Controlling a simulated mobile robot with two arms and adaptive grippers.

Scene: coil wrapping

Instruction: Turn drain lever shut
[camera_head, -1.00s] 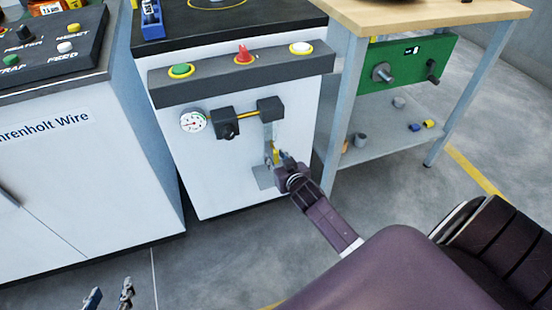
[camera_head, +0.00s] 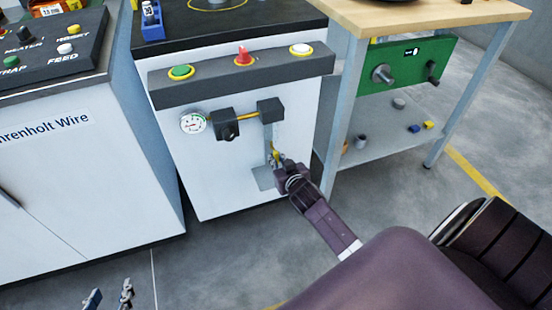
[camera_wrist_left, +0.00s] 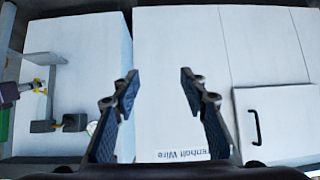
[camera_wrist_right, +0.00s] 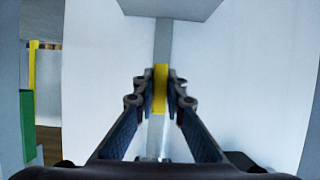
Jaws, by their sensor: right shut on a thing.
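The yellow drain lever (camera_head: 273,154) is on the grey vertical pipe (camera_head: 268,132) at the front of the white cabinet. My right gripper (camera_head: 279,162) reaches it from the lower right. In the right wrist view the yellow lever (camera_wrist_right: 160,88) stands upright between the two fingertips, in line with the pipe behind it, and the fingers are shut on it. The fingers partly hide it in the head view. My left gripper (camera_head: 109,298) is low at the left, away from the lever; the left wrist view shows its fingers (camera_wrist_left: 159,90) apart and empty.
Above the lever are a pressure gauge (camera_head: 193,122), black valve blocks (camera_head: 226,124) and a bar with a green button (camera_head: 180,71). A workbench leg (camera_head: 341,115) stands close to the right of my right gripper. A grey plate (camera_head: 263,180) sits below the lever.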

